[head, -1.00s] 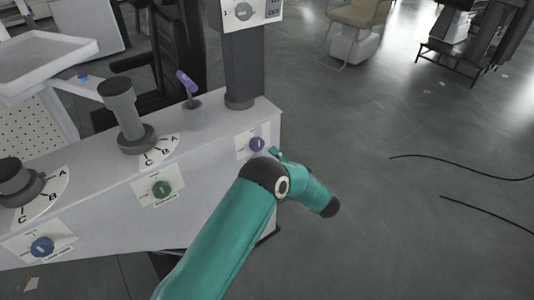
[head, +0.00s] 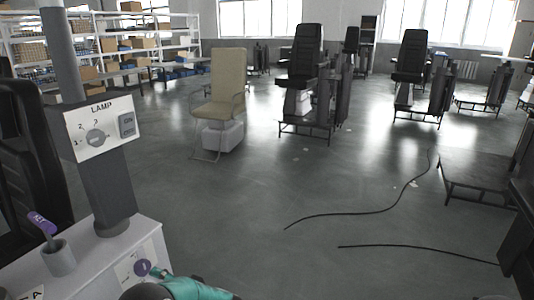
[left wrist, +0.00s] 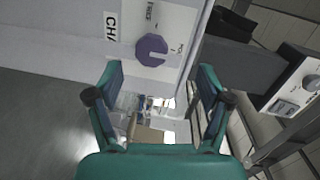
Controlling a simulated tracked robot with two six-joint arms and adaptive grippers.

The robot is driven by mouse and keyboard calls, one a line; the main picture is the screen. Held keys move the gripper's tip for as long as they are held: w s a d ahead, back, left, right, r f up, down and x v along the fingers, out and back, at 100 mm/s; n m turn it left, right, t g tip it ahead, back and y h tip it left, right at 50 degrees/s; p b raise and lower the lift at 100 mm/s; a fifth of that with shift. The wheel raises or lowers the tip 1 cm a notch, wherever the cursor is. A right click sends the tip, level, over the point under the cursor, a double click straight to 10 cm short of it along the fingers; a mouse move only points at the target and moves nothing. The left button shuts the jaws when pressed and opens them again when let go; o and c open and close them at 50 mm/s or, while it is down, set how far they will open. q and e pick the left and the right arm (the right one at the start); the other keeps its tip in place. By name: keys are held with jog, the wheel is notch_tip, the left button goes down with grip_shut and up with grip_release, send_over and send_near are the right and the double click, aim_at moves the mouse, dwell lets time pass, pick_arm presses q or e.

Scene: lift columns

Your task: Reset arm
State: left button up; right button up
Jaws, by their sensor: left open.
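My left arm shows at the bottom of the head view, its teal gripper (head: 160,272) beside the purple knob (head: 142,268) on the grey console's front. In the left wrist view my left gripper (left wrist: 160,78) is open and empty, its two fingers spread apart. The purple knob (left wrist: 152,49) lies just beyond the fingertips, between them in the picture; no finger is closed on it. I cannot tell how wide the gap to it is. My right gripper is not in view.
A lamp panel (head: 98,130) with a dial sits on a dark column (head: 105,185) on the console. A purple-handled item stands in a grey cup (head: 59,258). Beyond are a beige chair (head: 228,90), black chairs and cables (head: 380,212) on open floor.

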pick_arm(q)
jog(key=s+d+f+m+t+h+p, duration=0.3)
jog(key=s+d+f+h, duration=0.3)
jog(key=s+f+h, duration=0.5)
jog(key=s+d+f+n+g+h, duration=0.1)
jog(key=s+d+n+g+h, duration=0.2)
jog(key=s+d, duration=0.4)
jog(key=s+d+f+n+g+h, duration=0.2)
jog(key=s+d+n+g+h, duration=0.2)
jog(key=s, duration=0.9)
jog(key=d+g+h, duration=0.1)
jog(key=d+h, duration=0.1)
jog(key=d, duration=0.1)
jog(key=shift+d+f+n, duration=0.3)
jog(key=shift+d, duration=0.05)
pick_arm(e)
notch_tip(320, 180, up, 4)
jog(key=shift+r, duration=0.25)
pick_arm(q)
jog(key=shift+p, duration=0.3)
